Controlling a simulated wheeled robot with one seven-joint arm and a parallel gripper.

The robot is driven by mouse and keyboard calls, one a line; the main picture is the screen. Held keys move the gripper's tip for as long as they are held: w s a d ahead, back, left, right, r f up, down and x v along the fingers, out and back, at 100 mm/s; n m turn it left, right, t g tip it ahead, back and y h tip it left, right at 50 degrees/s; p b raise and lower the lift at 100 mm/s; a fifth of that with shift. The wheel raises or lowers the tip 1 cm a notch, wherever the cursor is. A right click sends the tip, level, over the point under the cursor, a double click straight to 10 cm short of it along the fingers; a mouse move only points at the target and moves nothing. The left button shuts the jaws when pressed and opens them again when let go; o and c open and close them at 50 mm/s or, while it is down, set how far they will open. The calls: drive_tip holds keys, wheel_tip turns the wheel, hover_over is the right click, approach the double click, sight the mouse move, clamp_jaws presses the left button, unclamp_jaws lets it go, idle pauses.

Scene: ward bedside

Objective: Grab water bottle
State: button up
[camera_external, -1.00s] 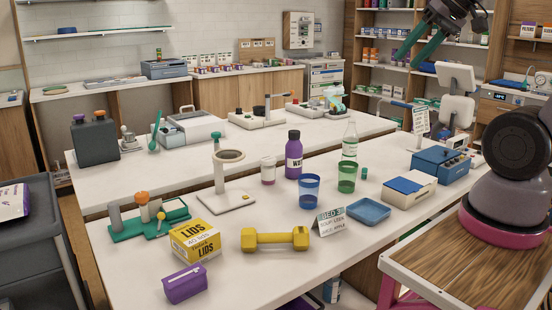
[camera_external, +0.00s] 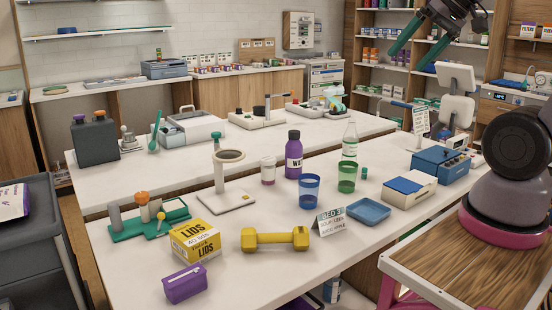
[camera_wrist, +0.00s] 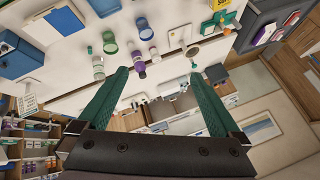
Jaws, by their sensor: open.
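The purple water bottle (camera_external: 293,160), with a dark purple cap and a white label starting "WA", stands upright on the white counter, behind the blue cup (camera_external: 309,190). In the wrist view the purple bottle (camera_wrist: 139,66) shows between the fingertips in the picture, beyond them. My gripper (camera_external: 409,60) is open and empty, high at the upper right, well above and apart from the bottle. Its two green fingers also show spread in the wrist view (camera_wrist: 158,75).
A green cup (camera_external: 347,178), a clear glass bottle (camera_external: 350,143) and a pinkish cup (camera_external: 268,170) stand close around the bottle. A ring stand (camera_external: 219,180) is to the left. A yellow dumbbell (camera_external: 275,238), sign (camera_external: 331,221) and blue tray (camera_external: 369,210) lie in front.

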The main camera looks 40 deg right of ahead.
wheel_tip(320, 180, up, 5)
drive_tip(key=n+t+h, duration=0.3)
drive_tip(key=t+h, duration=0.2)
drive_tip(key=t, duration=0.6)
hover_over(355, 144)
drive_tip(key=s, duration=0.5)
drive_tip(key=f, duration=2.9)
drive_tip(key=a+f, duration=0.1)
drive_tip(key=f, duration=1.3)
drive_tip(key=shift+w+f, duration=0.15)
drive_tip(key=shift+f, duration=0.25)
drive_tip(key=shift+w+f, duration=0.15)
drive_tip(key=shift+w, duration=0.4)
drive_tip(key=shift+w+d, duration=0.25)
drive_tip(key=shift+w, duration=0.8)
drive_tip(key=shift+w+d, duration=0.3)
drive_tip(key=shift+w, duration=0.7)
drive_tip(key=shift+w+d, duration=0.25)
drive_tip(key=shift+w, duration=0.8)
